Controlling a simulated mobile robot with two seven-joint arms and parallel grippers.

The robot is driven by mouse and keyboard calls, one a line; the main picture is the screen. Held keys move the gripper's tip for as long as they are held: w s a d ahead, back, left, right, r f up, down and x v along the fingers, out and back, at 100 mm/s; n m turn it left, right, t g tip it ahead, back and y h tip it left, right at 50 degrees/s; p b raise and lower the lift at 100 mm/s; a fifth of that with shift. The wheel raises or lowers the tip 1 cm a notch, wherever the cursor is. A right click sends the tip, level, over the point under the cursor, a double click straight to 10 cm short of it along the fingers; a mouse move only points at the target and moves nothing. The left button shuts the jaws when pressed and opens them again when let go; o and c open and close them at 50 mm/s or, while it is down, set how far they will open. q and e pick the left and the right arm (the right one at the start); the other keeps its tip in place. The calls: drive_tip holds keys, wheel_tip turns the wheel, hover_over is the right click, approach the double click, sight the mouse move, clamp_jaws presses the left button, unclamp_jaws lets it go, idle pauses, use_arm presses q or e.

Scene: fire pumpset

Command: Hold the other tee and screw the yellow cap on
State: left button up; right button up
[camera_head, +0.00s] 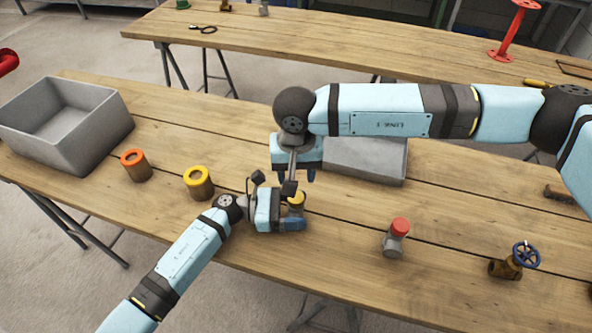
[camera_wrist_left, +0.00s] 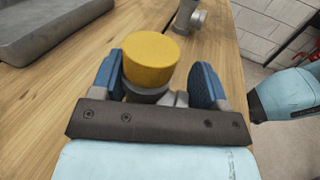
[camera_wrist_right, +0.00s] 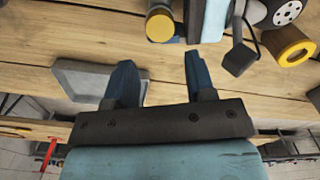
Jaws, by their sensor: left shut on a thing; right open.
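The yellow cap (camera_head: 297,197) sits upright on top of a grey tee, seen closely in the left wrist view (camera_wrist_left: 151,60). My left gripper (camera_wrist_left: 157,85) is shut on the tee (camera_wrist_left: 150,94), a blue finger on each side below the cap. The tee is mostly hidden by the gripper in the head view. My right gripper (camera_head: 293,176) points down, open and empty, just behind the cap. In the right wrist view the cap (camera_wrist_right: 160,25) lies beyond the open fingers, apart from them. How tightly the cap is seated cannot be told.
A grey tee with a red cap (camera_head: 398,236) stands to the right, with a brass valve (camera_head: 512,262) beyond. Yellow-rimmed (camera_head: 198,183) and orange-rimmed (camera_head: 135,165) cups stand left, near a large grey bin (camera_head: 65,127). A grey tray (camera_head: 365,160) lies behind my grippers.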

sight(296, 197)
idle(0.3)
drive_tip(key=shift+f, duration=4)
drive_tip(key=shift+c, duration=0.2)
drive_tip(key=c, duration=0.7)
drive_tip(key=shift+m, duration=1.6)
drive_tip(key=o, duration=1)
drive_tip(key=shift+o, duration=0.2)
